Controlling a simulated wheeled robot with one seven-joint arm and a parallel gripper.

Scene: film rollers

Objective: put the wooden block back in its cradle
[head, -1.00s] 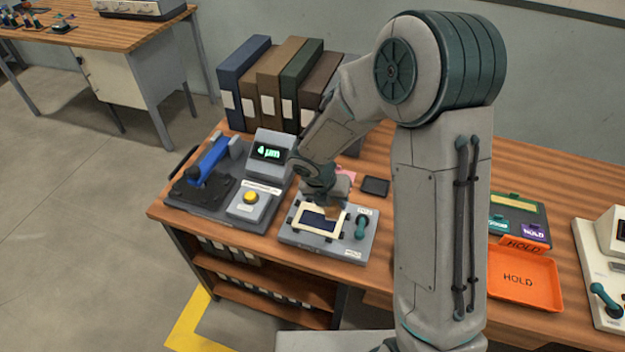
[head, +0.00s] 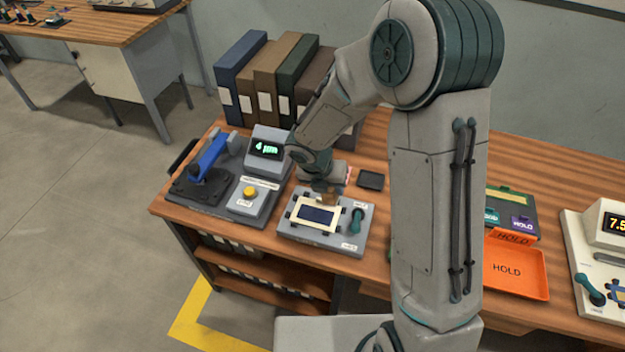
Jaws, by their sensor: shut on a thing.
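My gripper (head: 325,187) is at the back edge of a grey fixture (head: 286,236), pointing down. It is shut on a small brown wooden block (head: 331,198), of which only a little shows below the fingers. The block appears to be just behind or above a cream frame with a dark blue window on the fixture. I cannot tell whether it touches anything below. I cannot make out the block's cradle for certain; my wrist and gripper hide part of the table there.
A dark flat pad (head: 371,180) lies right of my gripper. A teal-handled lever (head: 357,220) stands on the fixture. A gauge with a lit display (head: 267,149) and a blue-handled press (head: 209,158) are to the left, binders (head: 262,85) behind, an orange HOLD tray (head: 515,285) right.

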